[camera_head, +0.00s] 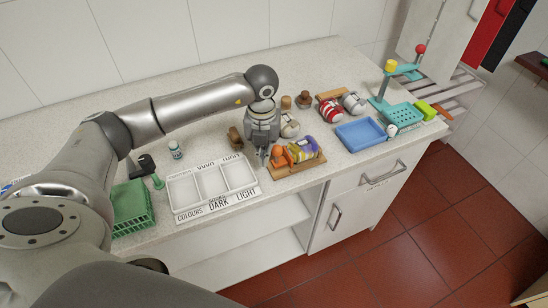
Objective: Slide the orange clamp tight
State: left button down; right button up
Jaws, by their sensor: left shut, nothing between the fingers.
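The orange clamp (278,157) stands on a small wooden board (296,172) near the front edge of the counter. A rolled bundle with purple, yellow and white stripes (303,149) lies on the board just right of the clamp. My left gripper (263,160) points down beside the clamp's left side, its fingers shut and empty. I cannot tell whether the fingertips touch the clamp. My right gripper is not in view.
A white sorting tray (212,207) marked colours, dark and light lies to the left. A green basket (131,206) stands further left. A blue tray (361,134) and a teal stand (401,115) are to the right.

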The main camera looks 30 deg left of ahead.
pick_arm(q)
notch_tip(320, 180, up, 7)
jog(key=s+a+p, duration=0.1)
jog(key=p, duration=0.3)
jog(key=shift+s, duration=0.3)
dwell(0.6)
